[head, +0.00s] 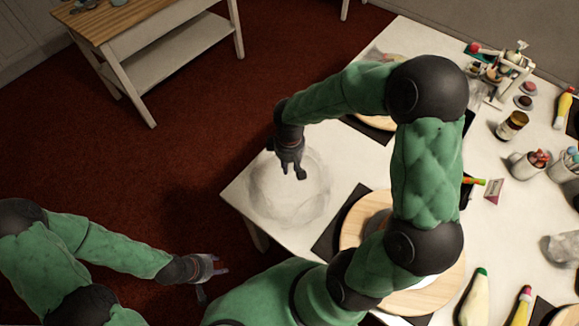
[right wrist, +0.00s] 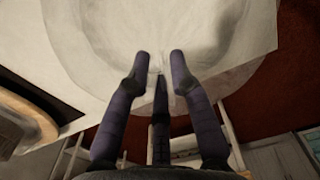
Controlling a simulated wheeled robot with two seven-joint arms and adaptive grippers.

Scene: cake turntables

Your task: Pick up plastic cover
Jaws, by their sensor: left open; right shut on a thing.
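The plastic cover (head: 268,205) is a clear, pale dome at the near left corner of the white table. My right gripper (head: 293,174) is at the far upper part of the cover, fingers pointing down, and is shut on it. The cover also fills the upper part of the right wrist view (right wrist: 110,40), where the right fingertips (right wrist: 160,62) meet its surface. I cannot tell whether the cover is clear of the tabletop. My left gripper (head: 214,274) is open and empty, over the floor left of the table.
A wooden turntable (head: 451,284) on a dark mat is right of the cover, partly hidden by my right arm. Piping bags (head: 475,298), jars (head: 511,125) and cups (head: 527,166) crowd the table's right side. A wooden-topped side table (head: 100,22) is at upper left.

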